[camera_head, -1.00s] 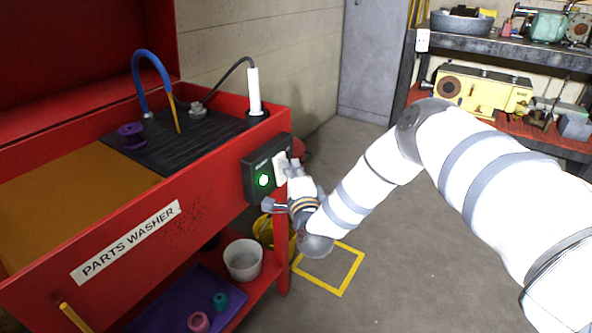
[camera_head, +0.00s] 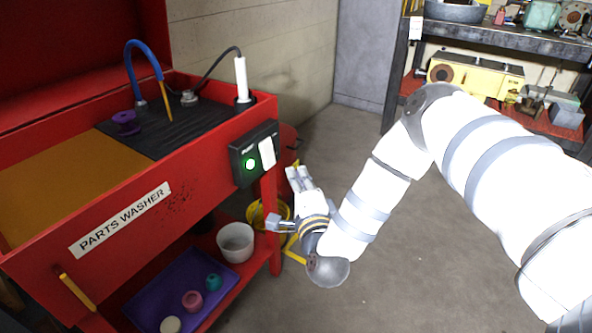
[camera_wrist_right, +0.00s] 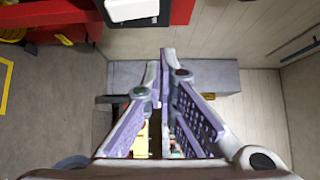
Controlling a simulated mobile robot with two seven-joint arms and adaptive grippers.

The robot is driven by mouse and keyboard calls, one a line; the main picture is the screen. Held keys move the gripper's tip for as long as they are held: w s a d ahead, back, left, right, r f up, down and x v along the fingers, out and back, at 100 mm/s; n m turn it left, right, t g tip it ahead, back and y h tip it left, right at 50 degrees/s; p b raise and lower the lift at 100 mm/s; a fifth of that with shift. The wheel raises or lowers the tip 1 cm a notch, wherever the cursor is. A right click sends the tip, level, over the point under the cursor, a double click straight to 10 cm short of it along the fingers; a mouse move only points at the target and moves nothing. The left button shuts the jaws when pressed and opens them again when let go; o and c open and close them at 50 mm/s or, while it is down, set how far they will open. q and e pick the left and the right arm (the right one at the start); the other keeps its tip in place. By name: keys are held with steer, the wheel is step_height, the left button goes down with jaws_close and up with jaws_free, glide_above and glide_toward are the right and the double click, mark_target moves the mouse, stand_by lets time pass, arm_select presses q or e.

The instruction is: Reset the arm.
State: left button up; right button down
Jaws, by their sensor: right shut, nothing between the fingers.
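My right arm comes in from the right in the head view. Its right gripper (camera_head: 299,176) is shut and empty, in the air just right of and below the control box (camera_head: 254,153) on the red parts washer (camera_head: 205,196). It is apart from the box. The box has a lit green light (camera_head: 250,164) and a white switch plate (camera_head: 267,153). In the wrist view, the right gripper's fingers (camera_wrist_right: 166,62) come together at the tips with nothing between them, and the white plate (camera_wrist_right: 131,9) shows at the top edge. My left gripper is not in view.
A shelf (camera_head: 480,38) with machines stands at the back right, beside a grey cabinet (camera_head: 368,55). A white bucket (camera_head: 236,243) and a purple tray (camera_head: 165,297) sit on the washer's lower shelf. A yellow bucket (camera_head: 254,216) is behind its leg. The floor at centre is clear.

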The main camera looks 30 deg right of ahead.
stand_by(0.3)
